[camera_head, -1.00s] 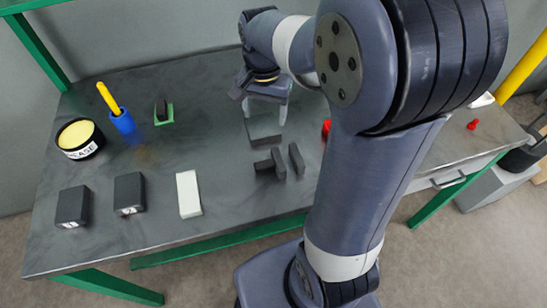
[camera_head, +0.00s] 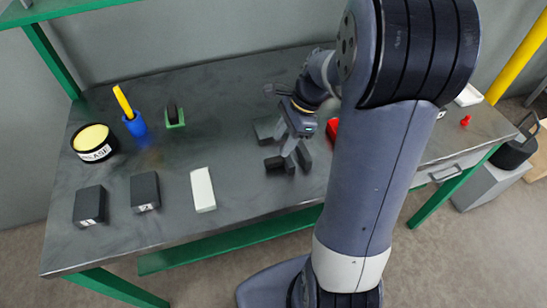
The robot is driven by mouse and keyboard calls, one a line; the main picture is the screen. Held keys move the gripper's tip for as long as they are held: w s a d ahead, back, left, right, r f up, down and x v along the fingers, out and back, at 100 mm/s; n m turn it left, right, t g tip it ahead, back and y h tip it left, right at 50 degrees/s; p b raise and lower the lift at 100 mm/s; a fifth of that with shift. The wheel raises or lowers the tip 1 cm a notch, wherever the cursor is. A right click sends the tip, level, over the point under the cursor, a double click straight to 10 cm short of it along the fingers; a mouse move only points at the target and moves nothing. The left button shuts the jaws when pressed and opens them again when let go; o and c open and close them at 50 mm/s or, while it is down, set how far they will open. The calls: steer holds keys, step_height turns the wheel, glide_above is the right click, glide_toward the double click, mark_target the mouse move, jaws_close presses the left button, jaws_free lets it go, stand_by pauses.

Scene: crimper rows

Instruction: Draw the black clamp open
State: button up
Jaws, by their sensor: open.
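The black clamp (camera_head: 273,163) lies on the grey workbench, right of the white block. Its dark parts are a flat block (camera_head: 264,128) behind, a short piece in front and an upright plate (camera_head: 304,158) at the right. My gripper (camera_head: 294,150) points down over the clamp, its pale fingers apart between the front piece and the right plate. The fingers hide part of the clamp, and I cannot tell whether they touch it.
On the bench (camera_head: 235,90) are two dark numbered blocks (camera_head: 89,205) (camera_head: 145,190), a white block (camera_head: 203,189), a grease tin (camera_head: 94,142), a blue holder (camera_head: 135,126) with a yellow stick and a green-based piece (camera_head: 174,117). A red object (camera_head: 333,129) stands beside my arm.

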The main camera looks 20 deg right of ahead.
mark_target(272, 160)
steer(key=x, duration=0.7)
steer(key=shift+c, duration=0.5)
jaws_close()
